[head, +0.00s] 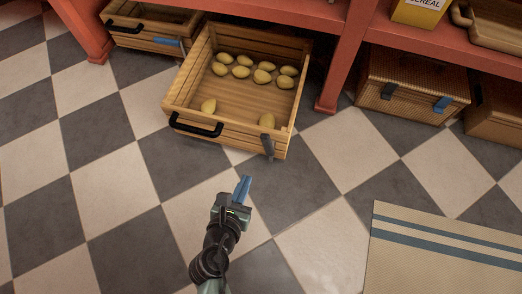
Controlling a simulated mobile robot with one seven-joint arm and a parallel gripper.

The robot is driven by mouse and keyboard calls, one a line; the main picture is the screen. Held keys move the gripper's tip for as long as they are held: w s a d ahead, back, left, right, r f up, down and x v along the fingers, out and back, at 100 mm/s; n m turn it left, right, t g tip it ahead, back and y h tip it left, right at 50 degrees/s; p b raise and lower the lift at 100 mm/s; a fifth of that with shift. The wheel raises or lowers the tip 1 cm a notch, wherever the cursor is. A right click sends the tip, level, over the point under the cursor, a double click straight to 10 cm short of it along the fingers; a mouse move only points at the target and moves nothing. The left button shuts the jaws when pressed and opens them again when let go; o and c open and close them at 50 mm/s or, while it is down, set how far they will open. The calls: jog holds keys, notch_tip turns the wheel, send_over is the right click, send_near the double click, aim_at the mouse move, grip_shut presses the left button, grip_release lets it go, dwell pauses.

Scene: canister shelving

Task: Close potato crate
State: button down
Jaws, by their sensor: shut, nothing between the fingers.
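The potato crate (185,149) is a slatted wooden crate with several potatoes on its floor, most of them near its back.
Another wooden crate (144,40) with a blue tag sits at the upper left under the red shelf (345,55). Wicker baskets (410,90) stand at the right. A striped mat (440,260) lies at the lower right. The checkered floor (120,190) left of my gripper is clear.

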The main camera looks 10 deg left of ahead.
jog(key=w+r+b+x, duration=0.1)
jog(key=r+b+x, duration=0.1)
jog(key=b+x, duration=0.5)
jog(key=x, duration=0.6)
jog(key=shift+b, duration=0.3)
jog(key=shift+w, duration=0.15)
